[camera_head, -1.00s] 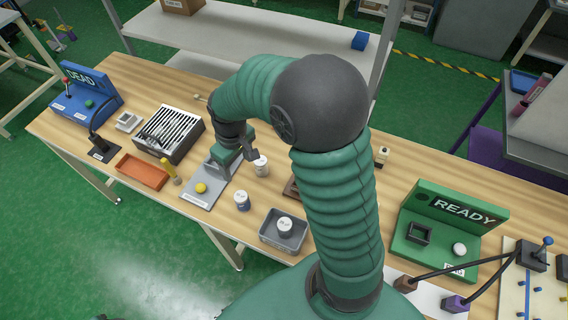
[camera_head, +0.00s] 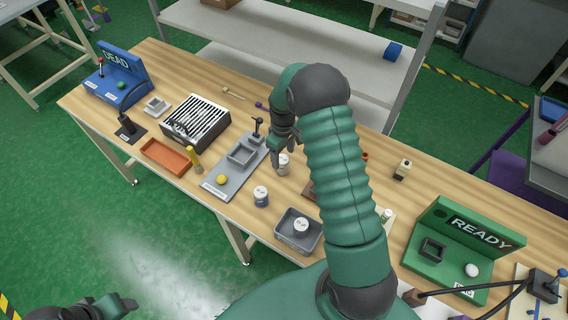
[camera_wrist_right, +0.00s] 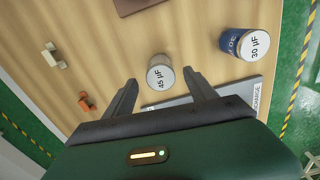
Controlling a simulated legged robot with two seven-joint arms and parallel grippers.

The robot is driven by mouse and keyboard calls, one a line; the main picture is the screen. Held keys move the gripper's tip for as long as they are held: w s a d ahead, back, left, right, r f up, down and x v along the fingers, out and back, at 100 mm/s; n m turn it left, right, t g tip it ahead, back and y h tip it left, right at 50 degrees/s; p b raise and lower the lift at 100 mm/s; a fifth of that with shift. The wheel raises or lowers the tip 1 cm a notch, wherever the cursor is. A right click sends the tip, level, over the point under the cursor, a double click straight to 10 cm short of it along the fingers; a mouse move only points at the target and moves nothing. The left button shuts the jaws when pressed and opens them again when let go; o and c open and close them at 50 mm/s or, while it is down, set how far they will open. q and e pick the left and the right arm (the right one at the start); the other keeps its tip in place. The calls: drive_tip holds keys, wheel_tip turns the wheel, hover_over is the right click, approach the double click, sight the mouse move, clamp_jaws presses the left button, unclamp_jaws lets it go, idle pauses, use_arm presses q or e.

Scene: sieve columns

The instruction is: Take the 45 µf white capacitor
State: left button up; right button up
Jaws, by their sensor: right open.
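In the head view the same capacitor (camera_head: 283,166) shows just below my right gripper (camera_head: 284,148). In the wrist view my right gripper (camera_wrist_right: 160,82) is open, with one finger on each side of the capacitor, near its tips. Contact cannot be told. My left gripper (camera_head: 75,312) is partly in view at the bottom left, away from the bench; its jaws are unclear.
A blue 30 µF capacitor (camera_wrist_right: 240,43) stands nearby, also in the head view (camera_head: 261,197). A grey bin (camera_head: 284,238) holds another capacitor (camera_head: 301,225). A grey fixture plate (camera_head: 222,184) lies to the left. The green READY station (camera_head: 447,257) is at right.

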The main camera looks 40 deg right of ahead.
sight(282, 159)
drive_tip(key=shift+a+f, duration=0.2)
drive_tip(key=shift+f, duration=0.45)
drive_tip(key=shift+a+f, duration=0.2)
drive_tip(key=shift+f, duration=0.65)
drive_tip(key=shift+d+f, duration=0.1)
drive_tip(key=shift+d, duration=0.2)
drive_tip(key=shift+d+f, duration=0.1)
drive_tip(key=shift+d, duration=0.25)
drive_tip(key=c, duration=0.7)
drive_tip(key=shift+a, duration=0.45)
clamp_jaws()
